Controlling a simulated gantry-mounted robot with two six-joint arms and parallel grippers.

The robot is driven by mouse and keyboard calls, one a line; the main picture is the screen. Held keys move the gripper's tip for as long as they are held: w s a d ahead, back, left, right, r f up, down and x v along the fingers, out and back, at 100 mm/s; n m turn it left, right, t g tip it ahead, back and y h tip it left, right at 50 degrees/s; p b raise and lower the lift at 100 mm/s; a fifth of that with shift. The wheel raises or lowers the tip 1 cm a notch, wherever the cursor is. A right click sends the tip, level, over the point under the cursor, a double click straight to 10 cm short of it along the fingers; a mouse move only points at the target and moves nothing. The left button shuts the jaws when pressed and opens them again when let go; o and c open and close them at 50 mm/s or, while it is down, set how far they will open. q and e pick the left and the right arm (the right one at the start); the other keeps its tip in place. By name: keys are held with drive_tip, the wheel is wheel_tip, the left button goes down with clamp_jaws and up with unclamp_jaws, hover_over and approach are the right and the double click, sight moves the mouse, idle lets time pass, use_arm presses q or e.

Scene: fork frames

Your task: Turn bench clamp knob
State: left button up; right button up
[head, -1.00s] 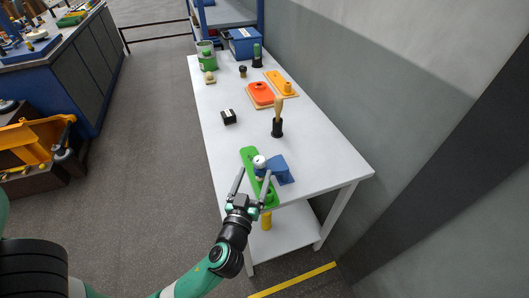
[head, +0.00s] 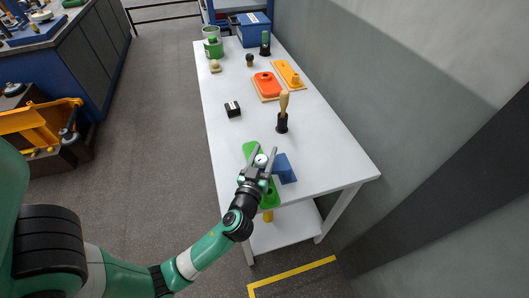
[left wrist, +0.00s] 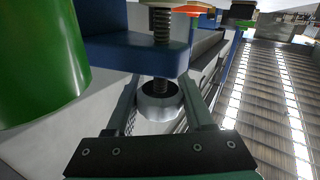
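The bench clamp stands near the front end of the white table. It has a blue body (head: 284,170), a screw (left wrist: 161,35) and a round white knob (head: 261,160). My left gripper (head: 266,150) is at the clamp with one finger on each side of the knob. The blue arm (left wrist: 130,57) crosses close beyond the fingertips. My right gripper is not in view.
A black holder with a wooden-handled tool (head: 283,120) stands behind the clamp. A small black block (head: 232,109), an orange part (head: 267,85) and a yellow-orange plate (head: 289,74) lie farther back. A grey wall (head: 400,120) runs along the right side.

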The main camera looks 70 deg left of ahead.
use_arm(q)
clamp_jaws()
drive_tip(key=shift+t, duration=0.3)
